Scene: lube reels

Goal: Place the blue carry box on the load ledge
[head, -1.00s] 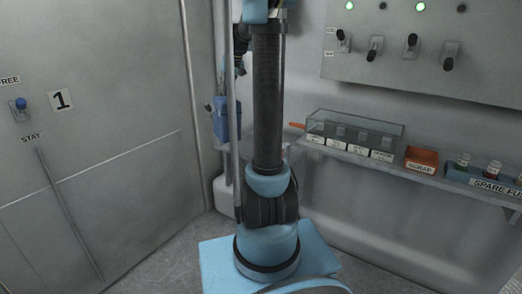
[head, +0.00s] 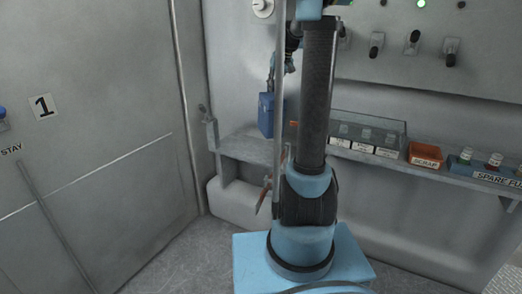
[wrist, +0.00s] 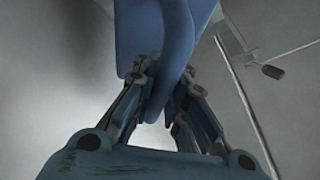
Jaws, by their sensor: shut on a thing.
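The blue carry box (head: 266,116) hangs upright from my gripper (head: 271,88), which is shut on its handle. In the head view the box shows just left of my arm, its lower end overlapping the bare left part of a grey ledge (head: 237,146). I take this as the load ledge. I cannot tell whether the box touches it. In the wrist view my gripper's fingers (wrist: 165,85) close around the blue handle, and the box (wrist: 150,35) fills the upper middle. The ledge surface behind my arm is hidden.
Right along the wall shelf stand a clear case (head: 367,131) with labelled compartments, an orange scrap bin (head: 424,154) and a spare-fuse holder (head: 488,168). Switches (head: 413,42) are on the panel above.

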